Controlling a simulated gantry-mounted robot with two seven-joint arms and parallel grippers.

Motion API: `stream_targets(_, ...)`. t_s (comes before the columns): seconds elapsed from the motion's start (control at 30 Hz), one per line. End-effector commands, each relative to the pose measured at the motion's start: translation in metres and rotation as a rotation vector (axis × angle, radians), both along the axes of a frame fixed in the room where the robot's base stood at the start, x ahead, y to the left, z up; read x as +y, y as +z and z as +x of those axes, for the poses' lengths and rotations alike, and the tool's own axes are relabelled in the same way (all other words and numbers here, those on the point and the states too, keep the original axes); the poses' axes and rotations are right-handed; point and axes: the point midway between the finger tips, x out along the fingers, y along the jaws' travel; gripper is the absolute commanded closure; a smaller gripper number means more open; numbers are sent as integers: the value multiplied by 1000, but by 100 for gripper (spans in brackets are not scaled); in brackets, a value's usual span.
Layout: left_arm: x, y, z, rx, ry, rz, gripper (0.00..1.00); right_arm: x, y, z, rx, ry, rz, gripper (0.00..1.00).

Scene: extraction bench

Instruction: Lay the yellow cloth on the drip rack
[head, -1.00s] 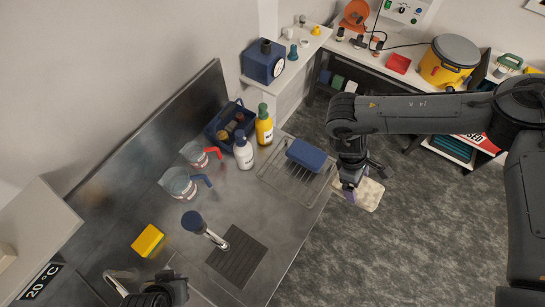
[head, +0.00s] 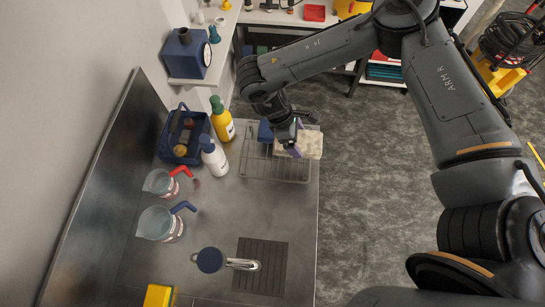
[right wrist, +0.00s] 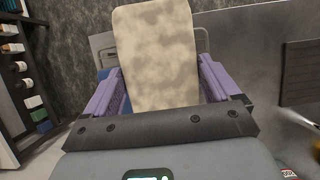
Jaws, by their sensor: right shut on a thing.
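The yellow cloth, pale cream with darker mottling, is a stiff-looking flat piece (head: 309,146). My right gripper (head: 294,146) is shut on it, and its purple fingers lie on either side of the cloth (right wrist: 158,50) in the right wrist view. The wire drip rack (head: 262,172) lies on the steel bench near its right edge. The gripper and cloth are above the rack's upper right part, with the cloth reaching past the bench edge. Whether the cloth touches the rack cannot be told. My left gripper is out of view.
A dark blue block (head: 265,131) sits on the rack's far part, partly hidden by my right gripper. A white bottle (head: 214,157), yellow bottle (head: 222,121) and blue caddy (head: 181,139) stand left of the rack. Jugs (head: 160,225) and a tap (head: 225,262) are nearer. The rack's front is bare.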

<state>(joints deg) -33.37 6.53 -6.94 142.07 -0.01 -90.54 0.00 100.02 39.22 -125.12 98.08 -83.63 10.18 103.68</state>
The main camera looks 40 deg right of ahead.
Motion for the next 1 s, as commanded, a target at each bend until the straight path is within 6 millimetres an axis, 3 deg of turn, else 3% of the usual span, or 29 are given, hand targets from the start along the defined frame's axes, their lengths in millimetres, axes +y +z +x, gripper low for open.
stream_targets(0.2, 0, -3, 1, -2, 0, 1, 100, 43, -28, 15, 3, 3, -1, 44)
stream_targets(0.4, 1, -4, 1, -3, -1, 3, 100, 65, -42, 24, 0, -1, -1, 44)
stream_targets(0.63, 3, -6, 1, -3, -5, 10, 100, 71, -51, 26, 2, -2, 0, 44)
stream_targets(0.83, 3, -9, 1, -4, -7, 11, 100, 71, -76, 25, 2, -3, -1, 44)
stream_targets(1.0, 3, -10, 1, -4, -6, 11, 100, 71, -86, 26, 1, -1, 0, 44)
